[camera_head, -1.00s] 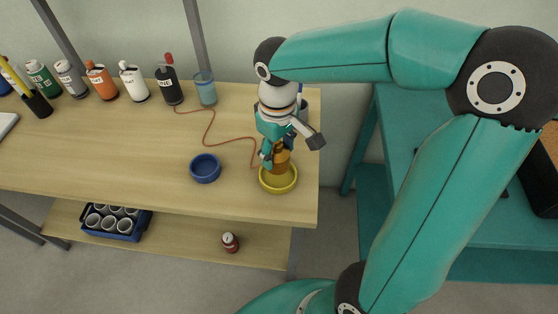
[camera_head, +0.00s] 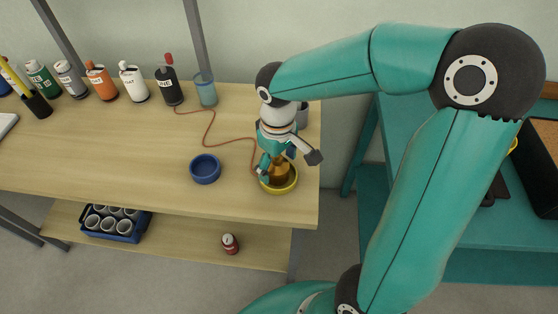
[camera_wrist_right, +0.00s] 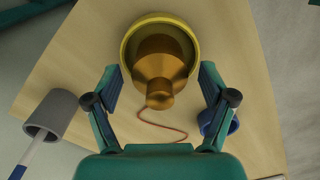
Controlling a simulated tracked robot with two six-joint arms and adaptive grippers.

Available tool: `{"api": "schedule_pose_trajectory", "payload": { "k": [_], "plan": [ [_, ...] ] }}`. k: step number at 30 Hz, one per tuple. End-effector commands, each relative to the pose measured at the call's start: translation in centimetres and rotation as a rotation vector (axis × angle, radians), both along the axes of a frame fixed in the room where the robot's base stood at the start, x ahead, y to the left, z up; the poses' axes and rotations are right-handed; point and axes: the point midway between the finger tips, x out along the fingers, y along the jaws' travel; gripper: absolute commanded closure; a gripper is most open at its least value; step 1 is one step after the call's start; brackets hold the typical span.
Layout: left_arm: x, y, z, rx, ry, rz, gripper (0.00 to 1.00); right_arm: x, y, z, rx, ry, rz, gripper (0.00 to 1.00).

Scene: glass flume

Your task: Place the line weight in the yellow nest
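The line weight (camera_head: 279,175) is a brass-coloured, stepped piece with a narrower neck. It sits inside the yellow nest (camera_head: 290,187), a shallow round dish near the right front of the wooden bench. In the right wrist view the weight (camera_wrist_right: 160,64) stands within the nest's rim (camera_wrist_right: 127,47), its neck toward the camera. My right gripper (camera_head: 277,161) is just above the nest, pointing down. In its wrist view the two fingers (camera_wrist_right: 159,80) stand apart on either side of the weight, with gaps to it. My left gripper is not in view.
A blue dish (camera_head: 205,170) stands left of the nest. A thin red cord (camera_head: 208,128) runs across the bench toward the weight. Several bottles and a glass (camera_head: 205,90) line the back. A grey cup (camera_wrist_right: 53,113) is near the right gripper.

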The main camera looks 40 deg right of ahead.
Motion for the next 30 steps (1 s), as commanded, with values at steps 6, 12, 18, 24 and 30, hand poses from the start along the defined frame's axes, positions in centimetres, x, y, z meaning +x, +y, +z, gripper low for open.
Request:
{"api": "schedule_pose_trajectory", "payload": {
  "k": [6, 12, 18, 24, 30],
  "plan": [
    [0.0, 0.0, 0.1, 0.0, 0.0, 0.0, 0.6, 0.0, 0.0, 0.1, 0.0, 0.0, 0.0, 0.17],
    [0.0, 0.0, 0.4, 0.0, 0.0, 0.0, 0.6, 0.1, 0.0, 1.5, -0.001, -0.003, -0.001, 0.17],
    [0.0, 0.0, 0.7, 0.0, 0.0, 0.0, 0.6, 0.1, 0.0, 5.2, -0.001, -0.007, -0.001, 0.17],
    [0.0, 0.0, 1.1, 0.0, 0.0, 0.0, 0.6, 0.1, 0.0, 9.2, -0.001, -0.005, -0.001, 0.17],
    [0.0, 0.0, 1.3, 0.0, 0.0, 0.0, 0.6, 0.0, -0.1, 11.6, 0.0, -0.002, -0.001, 0.17]
  ]
}}
